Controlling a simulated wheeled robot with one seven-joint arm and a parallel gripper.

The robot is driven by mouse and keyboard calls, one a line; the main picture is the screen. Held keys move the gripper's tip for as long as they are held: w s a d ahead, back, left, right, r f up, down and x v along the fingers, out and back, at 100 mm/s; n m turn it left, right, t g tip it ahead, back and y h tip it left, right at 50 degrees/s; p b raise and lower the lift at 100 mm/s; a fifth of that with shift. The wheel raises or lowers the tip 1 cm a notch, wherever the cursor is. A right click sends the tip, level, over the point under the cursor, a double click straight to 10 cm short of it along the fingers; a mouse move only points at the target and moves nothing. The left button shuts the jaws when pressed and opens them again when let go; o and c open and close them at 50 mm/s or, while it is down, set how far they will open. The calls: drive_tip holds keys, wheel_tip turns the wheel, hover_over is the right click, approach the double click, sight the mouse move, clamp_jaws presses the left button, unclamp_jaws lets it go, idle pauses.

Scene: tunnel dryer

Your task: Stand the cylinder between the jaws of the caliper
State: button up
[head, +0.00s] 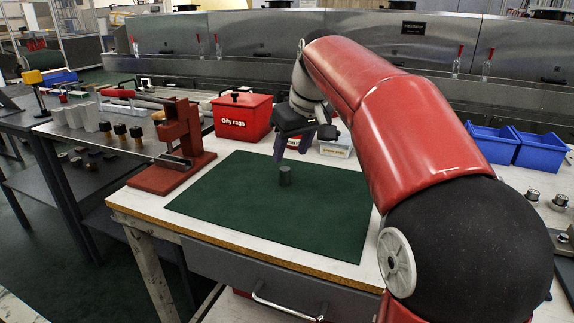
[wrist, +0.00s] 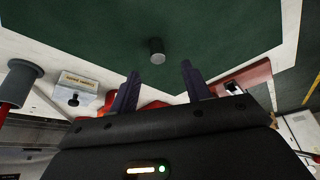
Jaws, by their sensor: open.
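A small dark grey cylinder (head: 285,175) stands upright on the green mat (head: 235,215). In the wrist view the cylinder (wrist: 156,50) shows just beyond my fingertips, in line with the gap between them. My gripper (head: 291,152) points down above the mat, close to the cylinder, its fingers apart with nothing between them. The fingers (wrist: 160,70) also show spread in the wrist view. I cannot make out a caliper for sure; a red press-like stand (head: 178,150) with a long handle and a metal piece on its base stands left of the mat.
A red "Oily rags" box (head: 242,117) and a small labelled box (head: 337,147) stand behind the mat. Blue bins (head: 540,150) and metal parts lie at the right. A left bench holds white blocks (head: 88,117) and dark-topped parts. The mat around the cylinder is clear.

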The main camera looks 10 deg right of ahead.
sight(285, 168)
drive_tip(key=x, duration=0.8)
drive_tip(key=shift+w+d+b, duration=0.15)
drive_tip(key=shift+w+b, duration=0.05)
drive_tip(key=shift+b, duration=0.1)
drive_tip(key=shift+r, duration=0.1)
clamp_jaws()
